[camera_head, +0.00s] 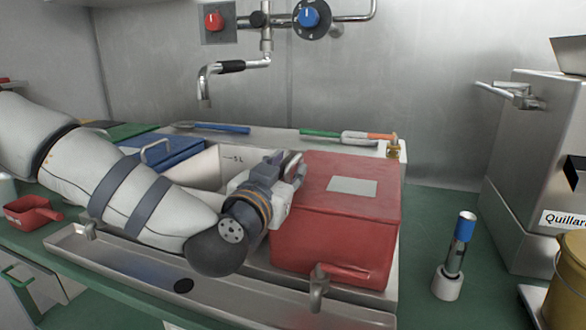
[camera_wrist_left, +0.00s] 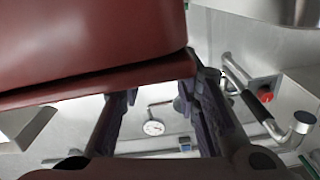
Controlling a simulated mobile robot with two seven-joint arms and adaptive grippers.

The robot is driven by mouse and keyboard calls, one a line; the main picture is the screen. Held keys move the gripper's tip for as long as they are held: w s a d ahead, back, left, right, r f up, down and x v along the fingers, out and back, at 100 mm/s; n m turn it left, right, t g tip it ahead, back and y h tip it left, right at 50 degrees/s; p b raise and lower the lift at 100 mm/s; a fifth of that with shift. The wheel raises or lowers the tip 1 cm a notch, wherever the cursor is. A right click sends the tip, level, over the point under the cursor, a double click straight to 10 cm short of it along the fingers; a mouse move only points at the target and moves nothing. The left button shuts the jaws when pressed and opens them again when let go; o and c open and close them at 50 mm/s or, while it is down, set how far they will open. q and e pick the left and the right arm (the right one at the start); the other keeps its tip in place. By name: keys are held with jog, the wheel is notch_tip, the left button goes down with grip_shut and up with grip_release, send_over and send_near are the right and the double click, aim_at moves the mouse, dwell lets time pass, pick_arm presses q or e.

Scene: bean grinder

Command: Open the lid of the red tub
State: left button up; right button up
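The red tub (camera_head: 335,248) stands right of centre in the head view. Its red lid (camera_head: 318,180), with a pale label plate on top, lies shut on it. My left gripper (camera_head: 295,168) is at the tub's left side, up by the lid's edge. In the left wrist view the red tub (camera_wrist_left: 90,45) fills the upper left. The left gripper's fingers (camera_wrist_left: 155,110) stand apart just below a red edge there, with only background visible between them. Whether they touch the lid I cannot tell. My right gripper is in neither view.
An open white container (camera_head: 205,170) and a blue-lidded tub (camera_head: 170,150) stand left of the red tub. Spatulas (camera_head: 345,136) lie behind. A metal tray (camera_head: 140,265) runs along the front. A blue-topped cylinder (camera_head: 463,240) stands right; green counter lies bare around it.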

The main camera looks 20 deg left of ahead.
pick_arm(q)
jog(key=shift+w+r, duration=0.1)
jog(key=shift+w, duration=0.75)
jog(key=shift+c, duration=0.2)
grip_shut()
